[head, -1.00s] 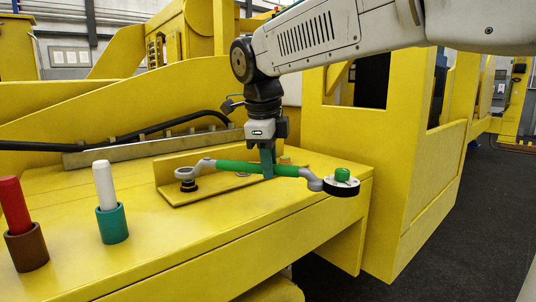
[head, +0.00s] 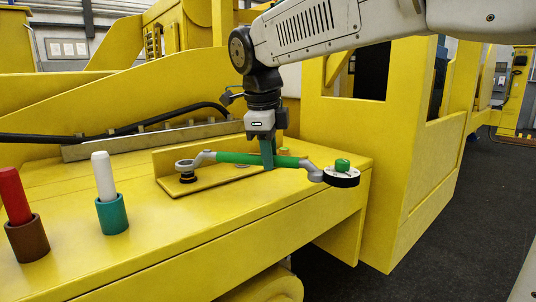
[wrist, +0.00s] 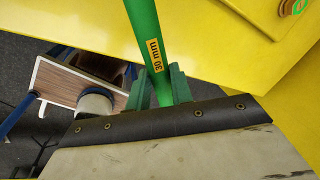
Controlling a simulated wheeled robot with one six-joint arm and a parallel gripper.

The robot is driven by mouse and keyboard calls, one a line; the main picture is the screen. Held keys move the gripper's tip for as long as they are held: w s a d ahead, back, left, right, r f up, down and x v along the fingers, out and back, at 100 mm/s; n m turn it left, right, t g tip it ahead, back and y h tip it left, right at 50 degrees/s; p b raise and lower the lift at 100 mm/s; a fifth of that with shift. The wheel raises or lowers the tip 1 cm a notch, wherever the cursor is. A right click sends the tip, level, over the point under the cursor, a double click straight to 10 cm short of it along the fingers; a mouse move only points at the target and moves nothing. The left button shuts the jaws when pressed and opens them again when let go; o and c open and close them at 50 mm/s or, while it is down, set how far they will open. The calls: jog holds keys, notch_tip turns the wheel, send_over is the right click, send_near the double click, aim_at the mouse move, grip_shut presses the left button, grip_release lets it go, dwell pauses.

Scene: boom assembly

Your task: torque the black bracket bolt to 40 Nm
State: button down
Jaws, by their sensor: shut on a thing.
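My gripper (head: 268,158) is shut on the green handle of a torque wrench (head: 240,158), near the middle of its length. The wrench lies roughly level above the yellow bench. Its grey ring end is at the left, over the black bolt (head: 188,178) on an angled yellow bracket (head: 215,187). I cannot tell whether the ring is seated on the bolt. In the wrist view, the green handle (wrist: 147,40) bears a "30 mm" label and passes between my gripper's fingers (wrist: 158,90).
A red stick in a brown cup (head: 27,240) and a white stick in a teal cup (head: 112,215) stand at the bench's left. A black hose (head: 130,130) runs behind. A small orange-brown piece (head: 285,151) is behind the handle. Dark floor (head: 460,230) is clear at right.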

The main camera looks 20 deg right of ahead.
jog(key=shift+f, duration=0.25)
dwell(0.4)
jog(key=shift+f, duration=1)
jog(key=shift+s+a, duration=0.1)
dwell(0.8)
jog(key=shift+s+a+m, duration=0.8)
jog(key=shift+s+a, duration=0.05)
jog(key=shift+s, duration=0.1)
jog(key=shift+s+a+m+g, duration=0.3)
jog(key=shift+s+a+m, duration=0.55)
jog(key=shift+a, duration=0.2)
